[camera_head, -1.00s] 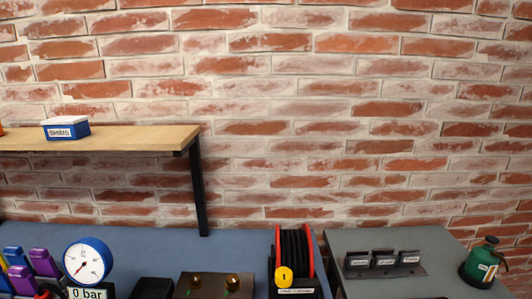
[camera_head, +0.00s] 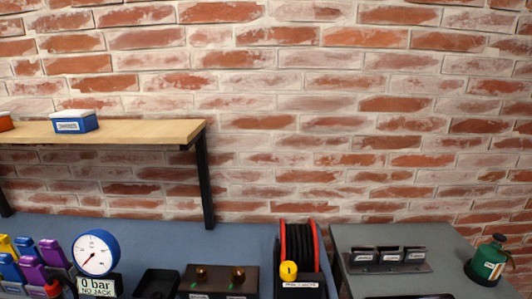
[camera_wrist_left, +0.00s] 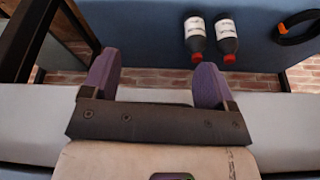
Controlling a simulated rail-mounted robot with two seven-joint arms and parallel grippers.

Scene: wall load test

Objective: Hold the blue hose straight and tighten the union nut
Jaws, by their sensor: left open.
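My left gripper (camera_wrist_left: 155,85) is open and empty in the left wrist view, its two purple fingers wide apart. Beyond it are a blue-grey surface and a strip of brick wall. My right gripper is in neither view. I cannot make out a blue hose or a union nut in either view. In the head view, two brass fittings (camera_head: 219,274) stand on a dark block (camera_head: 218,284) at the bottom edge. Neither gripper shows there.
A gauge (camera_head: 96,253) over a "0 bar" sign, a black-and-red reel (camera_head: 299,245) and a green canister (camera_head: 487,261) stand on the benches. A wooden shelf (camera_head: 150,131) holds a blue box (camera_head: 76,122). Two red-capped bottles (camera_wrist_left: 211,38) show in the wrist view.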

